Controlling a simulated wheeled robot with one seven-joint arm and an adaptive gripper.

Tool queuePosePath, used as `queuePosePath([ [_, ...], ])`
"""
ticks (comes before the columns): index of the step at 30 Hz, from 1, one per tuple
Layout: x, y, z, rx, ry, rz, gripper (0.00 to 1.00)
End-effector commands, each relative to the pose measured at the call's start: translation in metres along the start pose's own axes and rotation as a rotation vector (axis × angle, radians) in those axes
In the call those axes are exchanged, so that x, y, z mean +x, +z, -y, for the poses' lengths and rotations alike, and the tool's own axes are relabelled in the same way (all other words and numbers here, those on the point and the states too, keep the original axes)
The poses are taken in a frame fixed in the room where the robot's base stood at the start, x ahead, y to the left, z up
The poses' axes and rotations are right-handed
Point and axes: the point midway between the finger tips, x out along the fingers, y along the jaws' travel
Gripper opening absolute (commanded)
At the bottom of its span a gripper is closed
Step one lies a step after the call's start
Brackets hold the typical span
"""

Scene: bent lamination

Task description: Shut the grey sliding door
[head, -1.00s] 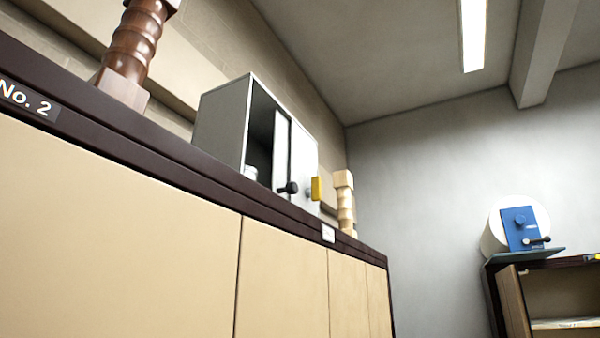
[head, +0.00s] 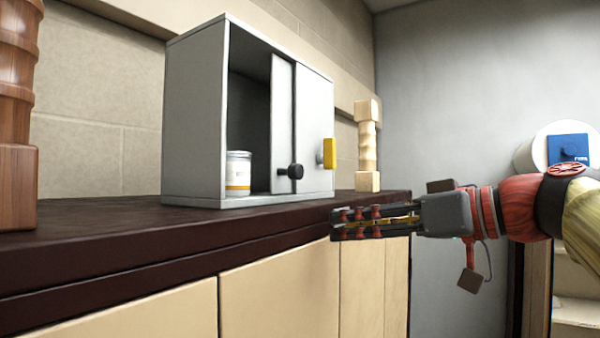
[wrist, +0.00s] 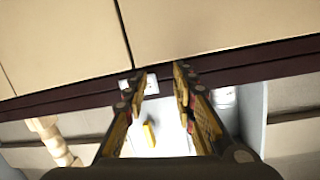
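A grey cabinet (head: 194,125) stands on the dark counter top in the head view, its left half open. Its light grey sliding door (head: 312,120) stands at the right side of the front. A black knob (head: 292,171) and a yellow handle (head: 329,153) stick out at the front; which panel bears the knob is hard to tell. The yellow handle (wrist: 149,134) also shows between the fingers in the wrist view. My gripper (head: 341,224) is open and empty, in front of the counter edge, lower than the handle and apart from it, fingers pointing left.
A white jar (head: 238,174) stands inside the cabinet's open left part. A turned pale wooden post (head: 367,146) stands right of the cabinet, a brown one (head: 16,110) at far left. The counter top (head: 110,235) in front of the cabinet is clear.

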Motion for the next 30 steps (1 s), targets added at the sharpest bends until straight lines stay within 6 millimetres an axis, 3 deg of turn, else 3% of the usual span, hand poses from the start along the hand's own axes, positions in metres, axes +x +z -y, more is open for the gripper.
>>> queuePosePath([
  [3, -0.009, -0.041, 0.028, -0.176, -0.083, -0.084, 0.27],
  [9, -0.018, -0.073, 0.056, -0.342, -0.149, -0.167, 0.27],
  [14, -0.01, -0.077, 0.06, -0.356, -0.158, -0.174, 0.27],
  [30, 0.051, -0.086, 0.071, -0.354, -0.155, -0.172, 0.27],
])
